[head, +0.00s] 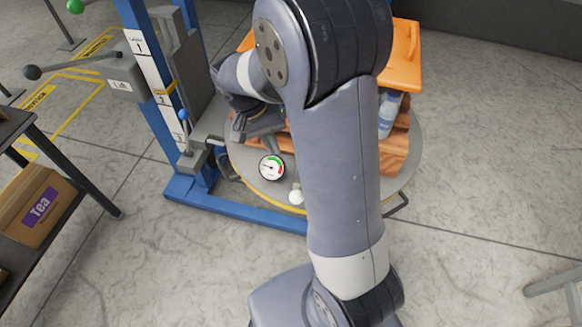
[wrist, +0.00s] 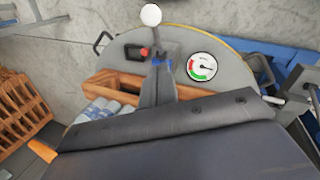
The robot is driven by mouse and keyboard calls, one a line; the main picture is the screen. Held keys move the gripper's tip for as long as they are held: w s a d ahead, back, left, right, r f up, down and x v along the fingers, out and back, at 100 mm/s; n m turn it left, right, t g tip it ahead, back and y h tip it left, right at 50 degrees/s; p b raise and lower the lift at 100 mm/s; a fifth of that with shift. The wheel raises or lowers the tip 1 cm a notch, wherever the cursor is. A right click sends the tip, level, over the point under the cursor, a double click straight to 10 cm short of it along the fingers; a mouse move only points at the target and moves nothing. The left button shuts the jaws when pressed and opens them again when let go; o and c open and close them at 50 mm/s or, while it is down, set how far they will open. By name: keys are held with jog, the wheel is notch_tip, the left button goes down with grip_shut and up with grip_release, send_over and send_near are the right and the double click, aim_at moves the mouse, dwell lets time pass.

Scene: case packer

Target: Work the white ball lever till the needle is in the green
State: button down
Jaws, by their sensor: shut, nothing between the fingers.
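The white ball lever stands up from the round grey table. Its ball (head: 296,197) shows at the table's near edge in the head view and at the top of the wrist view (wrist: 151,15). The round gauge (head: 271,167) has a white face with green and red bands on one side; it also shows in the wrist view (wrist: 202,67). Its needle appears to point to the opposite side, outside the green. My gripper (wrist: 159,66) is shut and empty, its fingers pointing toward the lever and short of the ball. In the head view my arm partly hides it.
The round grey table (head: 247,160) carries wooden crate parts, bottles (head: 388,118) and an orange panel (head: 402,60). A blue frame (head: 150,100) with a black ball lever (head: 32,72) stands left. A dark shelf holds a Tea box (head: 38,205).

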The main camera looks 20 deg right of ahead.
jog(key=shift+w+d+r+p, duration=0.25)
jog(key=shift+w+d+p, duration=0.25)
jog(key=shift+d, duration=0.1)
jog(key=shift+f, duration=0.1)
jog(key=s+d+f, duration=0.2)
jog(key=s+f, duration=0.3)
jog(key=f, duration=0.6)
jog(key=shift+s+f, duration=0.2)
jog(key=shift+f, duration=0.15)
jog(key=shift+f, duration=0.1)
